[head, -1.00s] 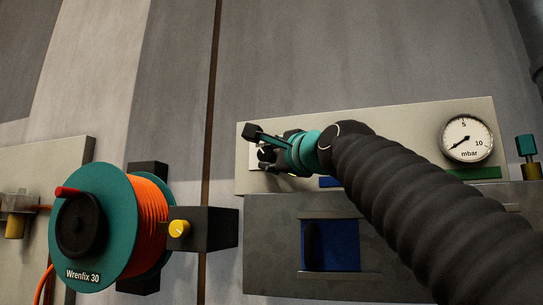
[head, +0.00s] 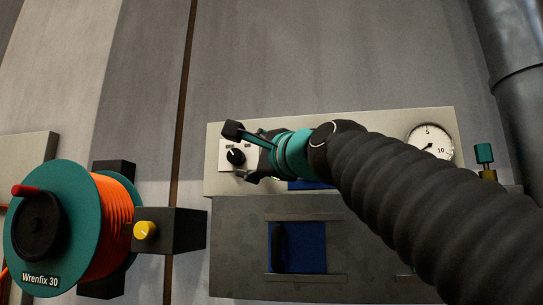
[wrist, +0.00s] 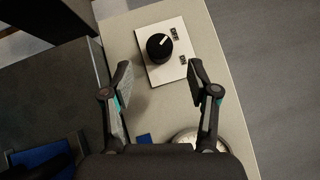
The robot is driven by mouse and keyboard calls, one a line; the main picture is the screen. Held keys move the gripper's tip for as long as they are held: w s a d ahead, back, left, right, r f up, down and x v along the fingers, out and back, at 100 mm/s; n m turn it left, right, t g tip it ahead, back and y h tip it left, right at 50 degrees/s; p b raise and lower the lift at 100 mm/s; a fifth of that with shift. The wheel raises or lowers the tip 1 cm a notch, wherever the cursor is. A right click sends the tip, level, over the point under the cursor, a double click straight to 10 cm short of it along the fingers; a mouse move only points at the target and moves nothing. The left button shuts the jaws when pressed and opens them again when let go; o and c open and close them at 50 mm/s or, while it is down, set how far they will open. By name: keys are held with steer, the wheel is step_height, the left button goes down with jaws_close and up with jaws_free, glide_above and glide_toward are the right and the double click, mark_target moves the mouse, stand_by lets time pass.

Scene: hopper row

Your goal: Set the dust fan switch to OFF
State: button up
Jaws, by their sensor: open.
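The dust fan switch is a black round knob (head: 235,156) with a white pointer line, on a white plate (head: 223,164) at the panel's left end. In the wrist view my gripper (wrist: 159,75) is empty, with the knob just beyond the fingertips, apparently untouched.
A pressure gauge (head: 430,142) sits at the panel's right end. Below is a grey box with a blue recess (head: 305,247). A teal reel of orange hose (head: 113,225) and a black block with a yellow knob (head: 145,230) stand left. The wall above is clear.

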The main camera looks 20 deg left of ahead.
steer(key=v, duration=0.7)
steer(key=shift+d, duration=0.2)
steer(key=shift+s+f, duration=0.1)
steer(key=shift+f, duration=0.05)
